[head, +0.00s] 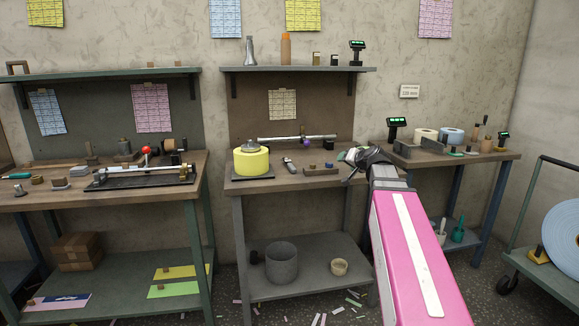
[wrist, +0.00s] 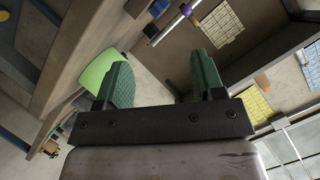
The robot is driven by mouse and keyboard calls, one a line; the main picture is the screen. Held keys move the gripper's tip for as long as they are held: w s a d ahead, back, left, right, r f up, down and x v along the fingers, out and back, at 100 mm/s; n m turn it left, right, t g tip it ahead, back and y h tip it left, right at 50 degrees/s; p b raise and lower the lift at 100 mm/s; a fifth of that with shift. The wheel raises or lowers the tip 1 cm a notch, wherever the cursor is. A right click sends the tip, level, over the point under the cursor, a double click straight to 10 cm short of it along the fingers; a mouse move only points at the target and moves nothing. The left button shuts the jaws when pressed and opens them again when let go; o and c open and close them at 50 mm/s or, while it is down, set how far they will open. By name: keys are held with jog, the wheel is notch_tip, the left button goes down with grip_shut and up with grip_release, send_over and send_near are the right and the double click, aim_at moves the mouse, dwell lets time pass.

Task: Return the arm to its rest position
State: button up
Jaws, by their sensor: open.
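My pink arm (head: 412,255) rises from the lower right of the head view and reaches over the right end of the middle bench (head: 300,181). My dark gripper (head: 364,158) is at its far end, small and partly hidden by the arm. In the wrist view my gripper (wrist: 160,72) shows two green fingers set wide apart, with nothing between them. A lime-green rounded thing (wrist: 99,72) shows behind the left finger; I cannot tell what it is.
A yellow roll (head: 251,162) sits on the middle bench, left of my gripper, with a horizontal rod (head: 297,138) behind. A shelf (head: 297,69) hangs above. The right bench (head: 455,155) carries white and blue rolls. A cart (head: 548,265) stands far right.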

jog(key=s+a+f+n+g+h, duration=0.1)
jog(key=s+f+g, duration=0.15)
jog(key=f, duration=0.45)
jog(key=s+a+f+g, duration=0.2)
jog(key=s+f, duration=0.2)
jog(key=f, duration=0.4)
jog(key=s+a+f+n+g+h, duration=0.1)
jog(key=s+f+g, duration=0.15)
jog(key=f, duration=0.45)
jog(key=s+f+n+g+h, duration=0.1)
jog(key=s+f+g+h, duration=0.2)
jog(key=s+f, duration=1.2)
jog(key=g, duration=0.2)
jog(key=shift+s+d+f+g, duration=0.15)
jog(key=shift+s+g, duration=0.15)
jog(key=shift+s, duration=0.05)
